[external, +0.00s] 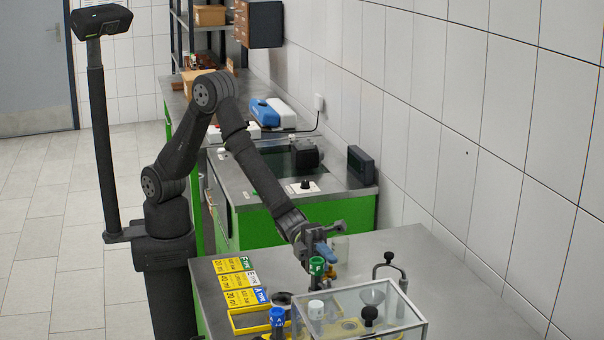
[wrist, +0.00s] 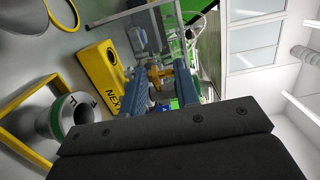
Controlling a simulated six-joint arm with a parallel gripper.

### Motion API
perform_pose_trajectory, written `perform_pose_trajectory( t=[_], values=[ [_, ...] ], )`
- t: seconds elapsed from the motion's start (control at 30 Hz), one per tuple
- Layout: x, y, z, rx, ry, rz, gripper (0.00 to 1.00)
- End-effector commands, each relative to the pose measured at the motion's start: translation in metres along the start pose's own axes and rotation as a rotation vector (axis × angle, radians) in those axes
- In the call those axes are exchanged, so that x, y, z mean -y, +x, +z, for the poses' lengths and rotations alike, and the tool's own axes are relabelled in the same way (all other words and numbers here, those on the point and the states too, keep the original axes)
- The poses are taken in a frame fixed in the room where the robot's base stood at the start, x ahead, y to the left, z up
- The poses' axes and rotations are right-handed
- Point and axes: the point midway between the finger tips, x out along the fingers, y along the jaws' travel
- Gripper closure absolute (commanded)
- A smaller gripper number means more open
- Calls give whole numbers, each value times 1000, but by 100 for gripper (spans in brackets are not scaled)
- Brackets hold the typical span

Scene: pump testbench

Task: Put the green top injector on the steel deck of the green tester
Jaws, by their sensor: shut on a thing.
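My gripper (external: 323,256) is shut on the green top injector (external: 317,267), whose green cap with a white letter shows just left of the blue fingertips in the external view. Its dark body hangs below, over the front table. In the wrist view the blue fingers (wrist: 157,97) close around a small brass-coloured part (wrist: 155,74); the rest of the injector is hard to make out there. The green tester (external: 270,226) stands behind the front table, with a steel deck (external: 235,176) on top.
A blue-capped injector (external: 277,317) and a white-capped one (external: 316,309) stand on the front table. A clear case (external: 405,316) is at front right. Yellow labels (external: 239,281) lie at left. A black motor (external: 306,154) and a dark box (external: 361,165) stand on the tester.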

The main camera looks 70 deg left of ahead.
Motion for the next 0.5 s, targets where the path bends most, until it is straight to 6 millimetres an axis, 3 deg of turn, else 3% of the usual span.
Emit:
perform_pose_trajectory(
  t=[0.1,0.2,0.37,0.5],
  values=[
    [-12,3,22,3,0,-1,100],
    [-18,4,30,0,0,-1,100],
    [-26,5,34,-1,0,-1,100],
    [-46,4,34,0,-2,1,100]
  ],
)
